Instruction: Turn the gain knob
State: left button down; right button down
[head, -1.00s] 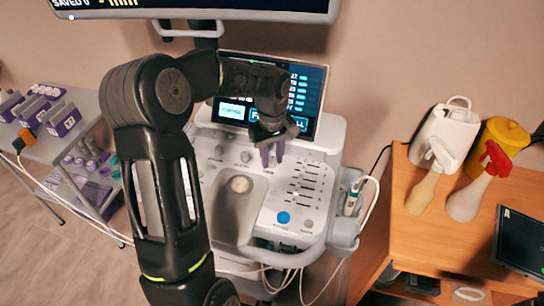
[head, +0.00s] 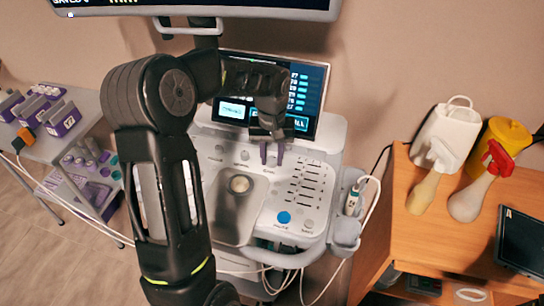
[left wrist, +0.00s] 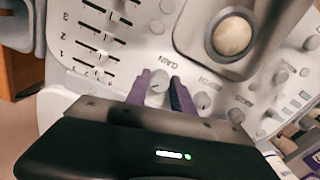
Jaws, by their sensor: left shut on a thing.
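The gain knob (left wrist: 159,84) is a small light-grey dial on the white ultrasound console (head: 225,205), beside an upside-down "GAIN" label in the left wrist view. My left gripper (left wrist: 161,80) has its purple fingers on either side of the knob and is shut on it. In the head view my left gripper (head: 271,158) points down at the upper part of the console panel, below the screen (head: 315,100). The knob is mostly hidden by the fingers there. My right gripper is in neither view.
Other knobs (left wrist: 203,100) stand close beside the gain knob. A trackball (left wrist: 232,36) and sliders (head: 305,180) share the panel. A probe (head: 353,200) hangs at the console's right. Spray bottles (head: 470,195) stand on the wooden desk (head: 440,235).

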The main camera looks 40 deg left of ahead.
aim_at(272, 160)
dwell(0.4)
pick_arm(q)
jog(key=c, duration=1.1)
grip_release()
jog(key=shift+r, duration=0.15)
notch_tip(272, 160, up, 8)
jog(key=shift+f+b, duration=0.2)
jog(key=shift+b, duration=0.2)
jog(key=shift+f, duration=0.1)
